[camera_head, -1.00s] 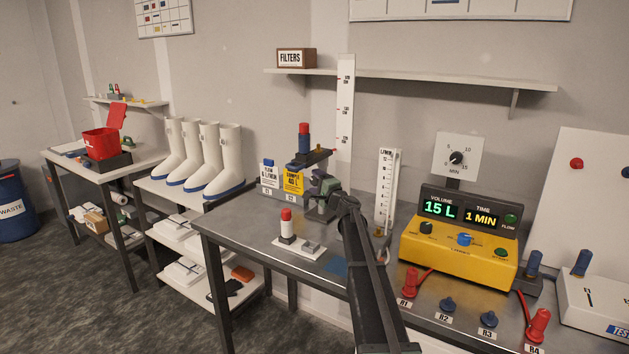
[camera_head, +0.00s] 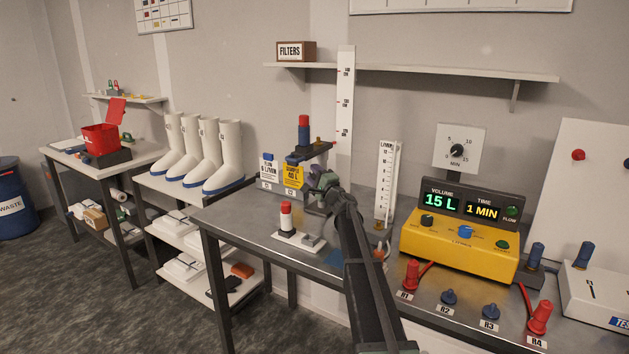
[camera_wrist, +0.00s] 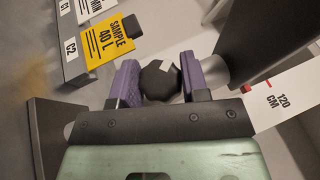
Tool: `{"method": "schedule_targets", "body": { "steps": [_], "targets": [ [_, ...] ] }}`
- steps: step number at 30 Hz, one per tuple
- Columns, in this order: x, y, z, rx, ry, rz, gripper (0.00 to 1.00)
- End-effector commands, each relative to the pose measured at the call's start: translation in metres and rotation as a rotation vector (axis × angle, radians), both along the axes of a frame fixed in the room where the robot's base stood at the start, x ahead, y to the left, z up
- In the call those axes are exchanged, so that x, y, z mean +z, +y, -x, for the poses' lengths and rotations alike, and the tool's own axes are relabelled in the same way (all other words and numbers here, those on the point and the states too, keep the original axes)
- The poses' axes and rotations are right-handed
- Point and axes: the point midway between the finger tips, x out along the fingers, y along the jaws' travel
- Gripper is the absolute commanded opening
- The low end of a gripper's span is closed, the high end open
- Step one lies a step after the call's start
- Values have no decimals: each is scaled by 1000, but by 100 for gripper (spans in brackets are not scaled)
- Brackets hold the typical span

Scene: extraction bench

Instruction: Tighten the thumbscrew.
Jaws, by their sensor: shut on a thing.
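The thumbscrew is a black faceted knob (camera_wrist: 160,80) in the middle of the wrist view. My gripper (camera_wrist: 160,84) has its two purple fingers shut on it, one on each side. The bracket carries an upright cylinder with a red top and blue body (camera_head: 303,130). The thumbscrew itself is hidden in the head view by my gripper and arm.
Yellow sample card (camera_head: 293,174) and white flow card (camera_head: 268,170) stand close left of my gripper. A tall ruler (camera_head: 346,110) rises behind it. A white flow scale (camera_head: 388,180) and yellow timer box (camera_head: 455,245) stand to the right. A red-topped cylinder (camera_head: 286,215) stands in front.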

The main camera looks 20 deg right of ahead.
Motion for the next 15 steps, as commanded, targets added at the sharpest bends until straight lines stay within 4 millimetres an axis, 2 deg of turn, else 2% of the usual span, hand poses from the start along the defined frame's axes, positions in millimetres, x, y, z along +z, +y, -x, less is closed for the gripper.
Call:
{"method": "schedule_targets", "body": {
  "steps": [6, 7, 11, 15],
  "targets": [
    [1, 0, 1, -1, 1, 2, 18],
    [1, 0, 1, -1, 1, 2, 45],
    [1, 0, 1, -1, 1, 2, 65],
    [1, 0, 1, -1, 1, 2, 67]
  ]
}}
